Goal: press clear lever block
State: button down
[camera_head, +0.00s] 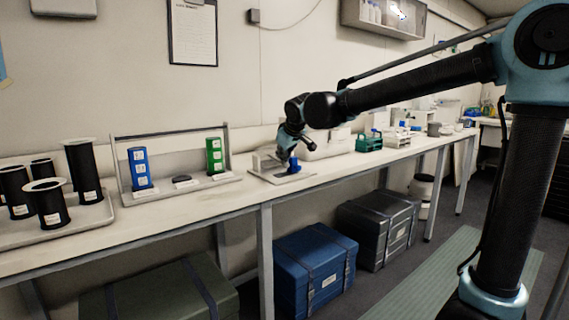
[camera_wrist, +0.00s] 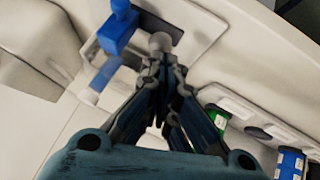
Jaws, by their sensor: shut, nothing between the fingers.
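A blue lever block (camera_head: 294,165) stands on a pale plate (camera_head: 270,178) on the bench. It shows at the upper left in the wrist view (camera_wrist: 117,32), beside a dark slot (camera_wrist: 158,27). My gripper (camera_head: 285,157) is just above this fixture, beside the blue block in the head view. In the wrist view its fingers (camera_wrist: 162,62) are closed together, close to the right of the block, with nothing held. A rounded grey end at the fingertips hides part of the plate. I cannot tell whether the fingers touch the block.
A rack with a blue block (camera_head: 140,168) and a green block (camera_head: 214,156) stands left of the fixture. Black cylinders (camera_head: 82,170) stand on a tray farther left. A teal rack (camera_head: 369,142) is to the right. Cases sit under the bench.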

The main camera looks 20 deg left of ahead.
jog(key=v, duration=1.1)
jog(key=shift+s, duration=0.15)
jog(key=shift+a, duration=0.15)
dwell(0.4)
jog(key=w+d+f+m+h, duration=0.15)
jog(key=d+f, duration=0.25)
jog(key=d, duration=0.7)
jog(key=d+f+m+g+h, duration=0.1)
jog(key=d+f+m, duration=0.3)
jog(key=d, duration=0.6)
jog(key=d+f+m+h, duration=0.15)
jog(key=d+f, duration=0.35)
jog(key=d, duration=0.6)
jog(key=s+d+f+m+g+h, duration=0.1)
jog(key=s+d+f+m+g, duration=0.2)
jog(key=s+d+f, duration=1.4)
notch_tip(320, 180, down, 3)
jog(key=d+m, duration=0.2)
jog(key=m, duration=0.1)
jog(key=shift+h, duration=0.3)
jog(key=shift+r, duration=0.15)
